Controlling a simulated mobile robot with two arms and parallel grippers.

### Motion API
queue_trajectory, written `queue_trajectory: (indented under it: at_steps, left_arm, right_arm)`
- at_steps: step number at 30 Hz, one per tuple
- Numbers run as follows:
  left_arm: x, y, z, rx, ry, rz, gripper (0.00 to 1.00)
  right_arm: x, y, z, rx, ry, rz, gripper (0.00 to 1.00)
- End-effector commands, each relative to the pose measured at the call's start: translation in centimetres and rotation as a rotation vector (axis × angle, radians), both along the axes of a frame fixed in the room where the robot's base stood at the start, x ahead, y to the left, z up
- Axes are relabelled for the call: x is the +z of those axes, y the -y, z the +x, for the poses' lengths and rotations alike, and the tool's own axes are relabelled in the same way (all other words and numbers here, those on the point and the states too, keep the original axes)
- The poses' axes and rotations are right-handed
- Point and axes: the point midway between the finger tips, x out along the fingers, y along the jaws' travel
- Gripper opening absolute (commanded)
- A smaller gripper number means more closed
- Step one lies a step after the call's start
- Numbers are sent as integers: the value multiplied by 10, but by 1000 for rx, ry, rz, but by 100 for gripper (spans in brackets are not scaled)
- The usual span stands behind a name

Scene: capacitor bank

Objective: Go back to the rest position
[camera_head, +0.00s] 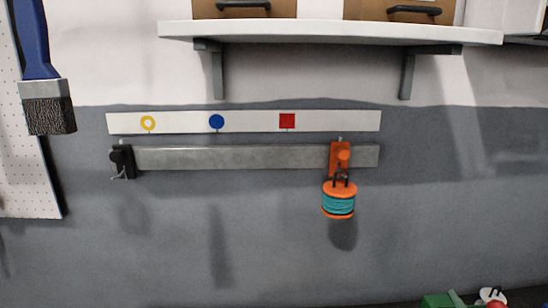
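Neither of my grippers shows in the head view. A grey metal rail (230,157) runs along the wall. A black clip or hook (122,161) sits at its left end with a short pale cord at its foot. An orange clip (340,157) sits near its right end. An orange spool wound with teal line (339,200) hangs below the orange clip. A white label strip (255,123) above the rail carries a yellow ring (148,123), a blue dot (216,121) and a red square (287,121).
A white shelf (330,33) on brackets holds brown boxes (245,9) above the strip. A blue-handled paintbrush (45,90) hangs by a perforated board (22,165) at the left. Green and red items (440,300) show at the bottom right. The wall below the rail is mostly bare.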

Motion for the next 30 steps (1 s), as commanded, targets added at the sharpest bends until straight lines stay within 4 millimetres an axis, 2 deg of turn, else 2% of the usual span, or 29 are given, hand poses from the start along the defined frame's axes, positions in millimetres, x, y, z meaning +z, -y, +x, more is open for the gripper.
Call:
queue_trajectory:
  at_steps: [1,3,7,9,12,18,21,26,29,30]
  left_arm:
    - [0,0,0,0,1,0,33]
    - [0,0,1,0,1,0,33]
    - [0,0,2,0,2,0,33]
    - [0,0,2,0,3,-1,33]
    - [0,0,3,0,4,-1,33]
    - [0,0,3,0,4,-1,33]
    - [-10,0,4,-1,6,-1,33]
    - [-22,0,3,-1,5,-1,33]
    - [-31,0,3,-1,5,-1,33]
    - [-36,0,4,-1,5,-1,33]
  right_arm:
    - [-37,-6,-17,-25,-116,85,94]
    - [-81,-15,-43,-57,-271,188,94]
    - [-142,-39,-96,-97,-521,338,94]
    - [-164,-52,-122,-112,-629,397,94]
    - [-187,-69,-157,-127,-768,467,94]
    - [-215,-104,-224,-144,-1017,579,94]
    - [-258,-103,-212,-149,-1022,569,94]
    - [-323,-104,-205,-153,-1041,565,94]
    - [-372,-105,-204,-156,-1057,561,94]
    - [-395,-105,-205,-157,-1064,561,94]
